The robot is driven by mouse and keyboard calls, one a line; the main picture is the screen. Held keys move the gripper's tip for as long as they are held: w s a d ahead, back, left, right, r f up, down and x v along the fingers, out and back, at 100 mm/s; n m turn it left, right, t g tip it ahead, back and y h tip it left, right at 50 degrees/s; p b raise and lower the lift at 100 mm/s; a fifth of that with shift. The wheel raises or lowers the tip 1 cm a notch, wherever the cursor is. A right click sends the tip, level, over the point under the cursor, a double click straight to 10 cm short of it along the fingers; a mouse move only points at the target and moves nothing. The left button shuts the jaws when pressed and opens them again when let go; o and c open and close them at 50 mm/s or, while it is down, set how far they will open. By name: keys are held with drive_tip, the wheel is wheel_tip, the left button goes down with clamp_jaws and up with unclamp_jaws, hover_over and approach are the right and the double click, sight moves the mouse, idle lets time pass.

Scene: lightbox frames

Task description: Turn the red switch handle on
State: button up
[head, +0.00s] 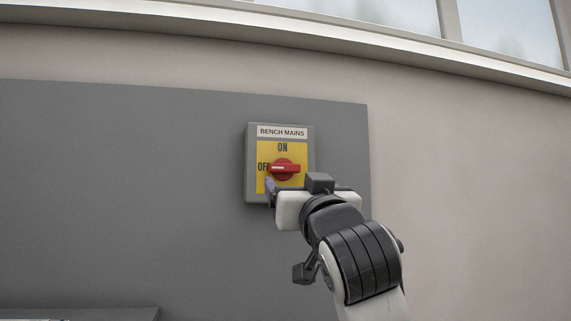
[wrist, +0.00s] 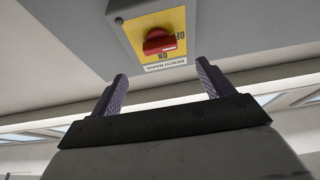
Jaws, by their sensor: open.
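The red switch handle (head: 284,168) sits on a yellow plate on a grey box labelled BENCH MAINS (head: 250,160). In the head view the handle lies horizontal, its white-marked end pointing left at OFF; ON is printed above it. In the wrist view the red handle (wrist: 160,42) shows upside down, beyond the fingertips and apart from them. My gripper (wrist: 162,80) is open, with nothing between its two ridged fingers. In the head view my gripper (head: 303,186) is in front of the box's lower part, and hides that part and most of the fingers.
The box is mounted on a dark grey panel (head: 130,180) on a beige wall (head: 470,190). A ledge (head: 300,32) and windows (head: 400,12) run above. A grey surface (head: 80,313) shows at the lower left. The space around the box looks clear.

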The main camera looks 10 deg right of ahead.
sight(285, 171)
drive_tip(key=p+x, duration=0.4)
drive_tip(key=x, duration=0.6)
drive_tip(key=c, duration=1)
